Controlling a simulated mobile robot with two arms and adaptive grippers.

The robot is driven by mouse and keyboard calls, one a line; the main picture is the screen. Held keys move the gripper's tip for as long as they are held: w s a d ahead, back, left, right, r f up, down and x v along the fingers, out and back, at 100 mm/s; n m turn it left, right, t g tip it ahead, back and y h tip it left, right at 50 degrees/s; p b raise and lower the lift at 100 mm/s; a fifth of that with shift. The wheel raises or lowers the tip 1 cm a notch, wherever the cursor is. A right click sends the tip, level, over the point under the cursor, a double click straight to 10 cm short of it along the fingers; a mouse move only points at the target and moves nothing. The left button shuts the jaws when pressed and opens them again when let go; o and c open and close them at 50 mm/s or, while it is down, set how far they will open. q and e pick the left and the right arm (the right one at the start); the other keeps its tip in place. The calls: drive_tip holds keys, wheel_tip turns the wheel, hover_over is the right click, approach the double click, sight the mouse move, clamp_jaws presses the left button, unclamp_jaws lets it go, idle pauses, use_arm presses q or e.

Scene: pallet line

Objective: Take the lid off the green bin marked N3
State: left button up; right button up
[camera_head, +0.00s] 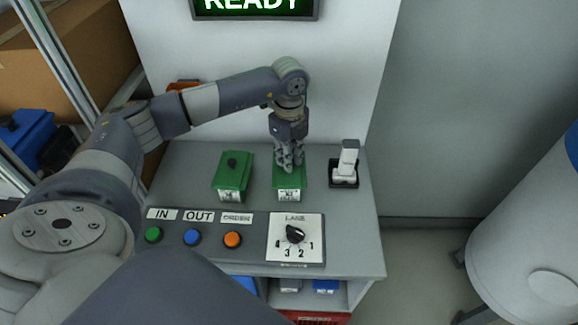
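Two small green bins stand on the grey counter (340,215). The left bin (232,178) has a green lid with a black knob on top, and a white label too small to read for certain. The right bin (289,194) has a white label that may read N3, but it is blurred. My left gripper (290,166) points down right over the right bin, its fingers at the top of the lid. The fingers hide the lid's knob, so I cannot tell whether they are closed on it. My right gripper is not in view.
A black holder with a white-grey device (346,166) stands to the right. In front is a panel with green, blue and orange buttons (192,237) and a lane dial (295,235). A READY sign (255,8) hangs behind. The counter's right end is clear.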

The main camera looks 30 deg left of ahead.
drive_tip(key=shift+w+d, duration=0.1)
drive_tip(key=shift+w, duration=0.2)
